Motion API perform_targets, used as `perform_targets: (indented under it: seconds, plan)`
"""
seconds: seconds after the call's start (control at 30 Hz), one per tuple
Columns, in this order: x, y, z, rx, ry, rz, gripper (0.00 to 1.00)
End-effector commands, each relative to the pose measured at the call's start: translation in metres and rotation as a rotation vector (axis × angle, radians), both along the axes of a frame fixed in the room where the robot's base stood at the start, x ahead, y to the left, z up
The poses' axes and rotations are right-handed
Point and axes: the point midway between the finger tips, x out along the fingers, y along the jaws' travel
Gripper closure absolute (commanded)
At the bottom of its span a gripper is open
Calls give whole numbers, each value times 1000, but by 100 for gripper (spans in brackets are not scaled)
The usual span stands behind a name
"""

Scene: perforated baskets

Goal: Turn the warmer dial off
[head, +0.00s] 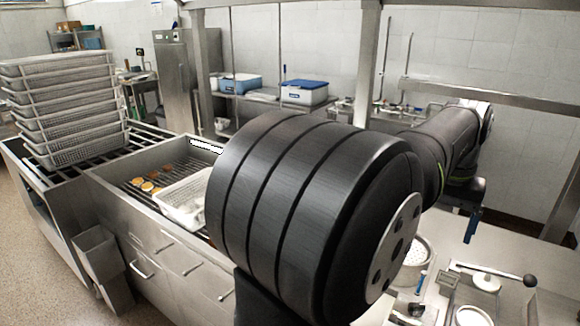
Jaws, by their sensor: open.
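I cannot make out a warmer dial in the head view; my own large black arm joint covers the middle of the picture. A steel unit (165,235) with a barred well and front handles stands left of centre, its right part hidden behind my arm. My gripper (471,228) shows only in part, as a dark piece with a blue tip hanging below the far end of my arm at the right. It is open and appears to hold nothing. It is above the right-hand counter, with no contact visible.
Stacked perforated baskets (65,105) stand at the left. A white basket (185,197) lies in the well beside small food pieces (150,184). Blue-lidded boxes (304,93) stand at the back. A black-knobbed handle (529,281) and pots crowd the lower right. The floor is clear at left.

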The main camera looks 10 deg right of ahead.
Motion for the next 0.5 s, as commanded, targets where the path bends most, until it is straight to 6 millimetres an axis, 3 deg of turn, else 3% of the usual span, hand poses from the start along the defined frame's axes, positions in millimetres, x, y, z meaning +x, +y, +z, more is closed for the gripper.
perform_targets:
  seconds: [0.03,0.2,0.23,0.37,0.5]
  plan:
    - [0,0,0,0,0,0,26]
    - [0,0,-1,0,0,-3,59]
    - [0,0,-1,1,0,-10,62]
    - [0,-2,-9,7,-4,-114,62]
    - [0,-5,-26,20,-10,-358,62]
